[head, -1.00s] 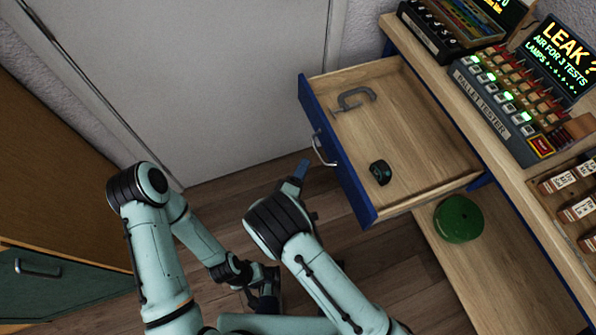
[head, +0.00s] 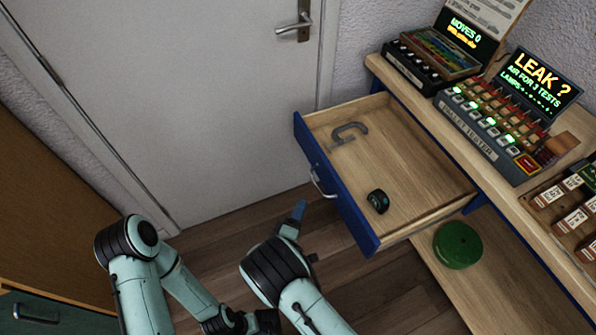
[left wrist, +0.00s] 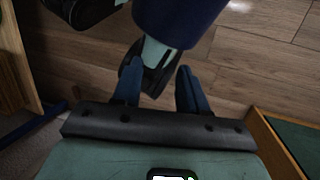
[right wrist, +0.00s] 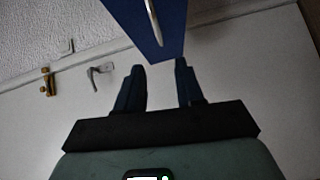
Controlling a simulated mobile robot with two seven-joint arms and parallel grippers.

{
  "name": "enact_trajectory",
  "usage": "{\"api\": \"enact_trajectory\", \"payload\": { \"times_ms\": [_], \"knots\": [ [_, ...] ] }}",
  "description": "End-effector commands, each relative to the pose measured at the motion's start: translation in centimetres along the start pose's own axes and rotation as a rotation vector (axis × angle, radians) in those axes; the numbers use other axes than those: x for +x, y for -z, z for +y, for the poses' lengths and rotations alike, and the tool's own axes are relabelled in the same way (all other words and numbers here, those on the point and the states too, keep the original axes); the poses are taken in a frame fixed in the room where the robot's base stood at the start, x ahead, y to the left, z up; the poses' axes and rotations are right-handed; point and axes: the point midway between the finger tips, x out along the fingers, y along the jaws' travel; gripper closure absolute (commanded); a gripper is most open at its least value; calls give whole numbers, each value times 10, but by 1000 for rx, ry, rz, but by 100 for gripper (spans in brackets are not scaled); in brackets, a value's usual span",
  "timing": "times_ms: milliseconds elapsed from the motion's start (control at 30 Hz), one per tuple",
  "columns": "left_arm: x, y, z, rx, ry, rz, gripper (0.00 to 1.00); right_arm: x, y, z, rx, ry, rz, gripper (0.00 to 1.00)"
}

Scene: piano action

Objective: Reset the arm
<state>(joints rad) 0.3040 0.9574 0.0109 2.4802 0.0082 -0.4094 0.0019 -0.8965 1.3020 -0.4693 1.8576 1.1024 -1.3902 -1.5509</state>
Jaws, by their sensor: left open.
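My right gripper (head: 298,212) is in front of the open drawer, below and left of its metal handle (head: 322,183), and apart from it. In the right wrist view the two blue fingers of this gripper (right wrist: 160,84) are spread with nothing between them, and the drawer's blue front (right wrist: 160,40) lies beyond. My left arm is folded at lower left in the head view, its gripper end cut off by the bottom edge. In the left wrist view my left gripper (left wrist: 160,88) is open; a teal and black part of my own body shows beyond its fingers.
The drawer (head: 365,225) juts from the wooden bench (head: 415,105) and holds a grey clamp (head: 348,132) and a small dark object (head: 378,201). A green round object (head: 457,245) is on the lower shelf. A white door (head: 215,120) stands behind, a wooden cabinet (head: 40,190) at left.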

Motion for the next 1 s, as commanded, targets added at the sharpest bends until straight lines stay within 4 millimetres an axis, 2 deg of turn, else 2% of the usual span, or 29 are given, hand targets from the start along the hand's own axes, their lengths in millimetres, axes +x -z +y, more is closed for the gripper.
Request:
{"api": "enact_trajectory", "payload": {
  "times_ms": [167, 267, 367, 433, 500, 567, 667, 700, 767, 800, 900, 1000],
  "knots": [
    [0, 0, 0, 0, 0, 0, 57, 0, 0, 0, 0, 1, 0, 63],
    [-3, 0, 1, 0, 0, 0, 57, 3, -9, -6, 17, 34, -8, 63],
    [-10, -1, 3, 0, 0, -1, 57, 11, -36, -26, 87, 156, -34, 63],
    [-19, -2, 6, 1, 0, -3, 57, 12, -68, -50, 182, 301, -76, 63],
    [-29, -4, 9, 1, 0, -5, 57, 4, -103, -76, 312, 477, -148, 63],
    [-38, -4, 12, 2, 0, -7, 57, -13, -132, -96, 439, 632, -233, 63],
    [-51, -5, 17, 3, 0, -11, 57, -54, -171, -117, 658, 870, -410, 63],
    [-57, -5, 19, 3, 0, -12, 57, -74, -184, -120, 745, 958, -491, 63],
    [-65, -5, 22, 4, 0, -13, 57, -104, -198, -120, 867, 1078, -617, 63],
    [-70, -4, 24, 4, 0, -13, 57, -125, -204, -117, 943, 1149, -703, 63],
    [-82, -3, 28, 5, -1, -12, 57, -169, -214, -102, 1094, 1292, -899, 63],
    [-89, -1, 31, 6, -1, -12, 57, -200, -217, -86, 1188, 1387, -1047, 63]
  ]
}}
